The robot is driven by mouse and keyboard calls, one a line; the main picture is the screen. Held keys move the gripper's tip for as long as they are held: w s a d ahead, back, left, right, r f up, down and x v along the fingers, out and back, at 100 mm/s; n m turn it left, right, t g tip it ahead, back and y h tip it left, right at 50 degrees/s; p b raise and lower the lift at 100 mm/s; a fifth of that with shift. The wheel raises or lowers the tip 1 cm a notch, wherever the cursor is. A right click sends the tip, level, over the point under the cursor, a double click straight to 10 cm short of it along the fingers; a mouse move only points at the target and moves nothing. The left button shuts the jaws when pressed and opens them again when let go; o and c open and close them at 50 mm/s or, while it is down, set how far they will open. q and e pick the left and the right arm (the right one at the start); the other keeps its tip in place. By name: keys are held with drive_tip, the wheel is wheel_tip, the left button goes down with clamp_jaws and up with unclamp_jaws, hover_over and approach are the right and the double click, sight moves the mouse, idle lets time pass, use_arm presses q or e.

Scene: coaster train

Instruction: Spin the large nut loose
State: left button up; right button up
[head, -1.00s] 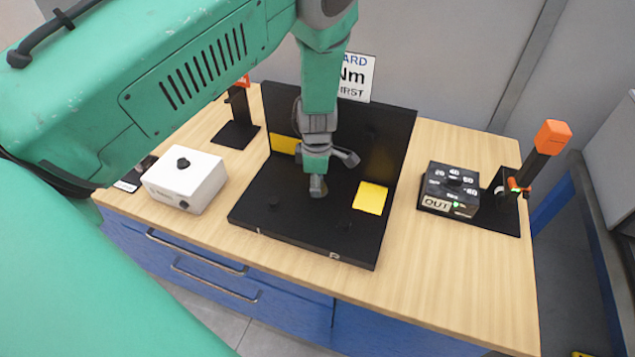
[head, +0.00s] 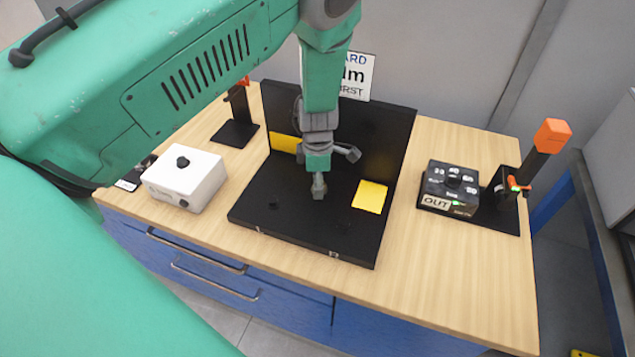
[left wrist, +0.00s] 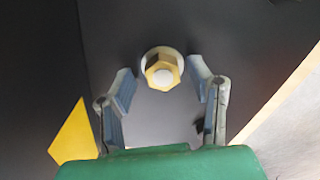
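The large nut (left wrist: 163,66) is a brass-coloured hexagon with a pale round centre and a pale ring behind it, in the upper middle of the left wrist view. My left gripper (head: 328,166) is over the black board (head: 300,228) in the head view, its fingers pointing down and right. In the left wrist view its two fingers are spread, one on each side of the nut, with a visible gap to each. In the head view I cannot make out the nut clearly by the gripper. My right gripper is not in view.
A yellow patch (head: 370,196) lies on the board, and a black panel (head: 378,135) stands behind it. A white box (head: 185,180) stands on the left. A dial box (head: 450,188) and an orange-topped post (head: 552,136) stand on the right.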

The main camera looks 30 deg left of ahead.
use_arm(q)
drive_tip(key=shift+s+r, duration=0.1)
drive_tip(key=shift+r, duration=0.25)
wheel_tip(320, 180, up, 11)
idle(0.3)
